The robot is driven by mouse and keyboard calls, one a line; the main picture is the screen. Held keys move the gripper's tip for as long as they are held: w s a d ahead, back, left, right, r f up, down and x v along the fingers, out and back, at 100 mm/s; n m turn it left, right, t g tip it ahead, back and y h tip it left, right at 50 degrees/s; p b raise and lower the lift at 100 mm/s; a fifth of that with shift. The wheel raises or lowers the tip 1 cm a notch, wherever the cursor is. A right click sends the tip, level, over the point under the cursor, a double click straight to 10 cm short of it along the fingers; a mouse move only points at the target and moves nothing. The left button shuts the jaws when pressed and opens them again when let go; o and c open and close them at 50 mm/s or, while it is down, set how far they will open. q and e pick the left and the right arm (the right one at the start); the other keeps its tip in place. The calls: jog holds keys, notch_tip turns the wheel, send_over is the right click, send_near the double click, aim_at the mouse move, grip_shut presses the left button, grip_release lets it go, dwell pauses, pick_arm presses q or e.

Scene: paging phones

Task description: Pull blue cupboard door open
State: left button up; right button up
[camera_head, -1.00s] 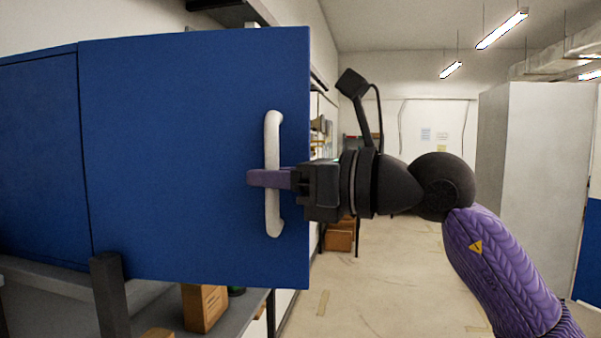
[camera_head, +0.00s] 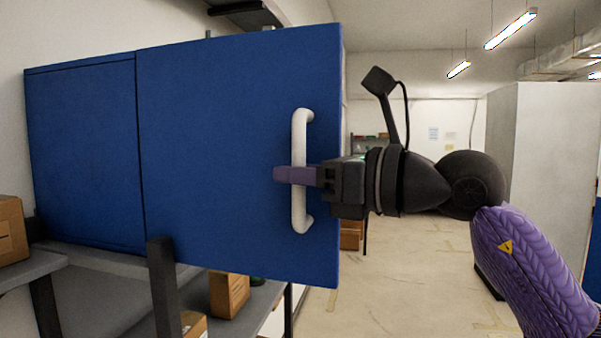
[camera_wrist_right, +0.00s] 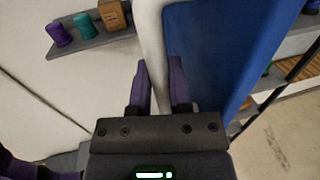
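The blue cupboard door (camera_head: 215,150) is the right-hand panel of a wall cupboard. It looks about flush with the left panel (camera_head: 85,155); I cannot tell if there is a small gap. Its white upright bar handle (camera_head: 299,215) is near the right edge. My right gripper (camera_head: 293,175) comes from the right with its purple fingers level across the middle of the handle. In the right wrist view the fingers (camera_wrist_right: 160,82) stand slightly apart with the pale handle (camera_wrist_right: 151,35) between them, and the door (camera_wrist_right: 215,60) is to the right. My left gripper is not in view.
Below the cupboard are a grey shelf (camera_head: 30,266), a dark post (camera_head: 163,285) and cardboard boxes (camera_head: 228,293). Another box (camera_head: 12,230) stands at the far left. A pale tall cabinet (camera_head: 545,150) stands at right. The floor (camera_head: 415,270) between is open.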

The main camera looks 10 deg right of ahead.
jog(key=shift+o, duration=0.6)
jog(key=b+v, duration=0.4)
jog(key=v, duration=0.5)
jog(key=shift+s+d, duration=0.25)
jog(key=shift+d, duration=0.05)
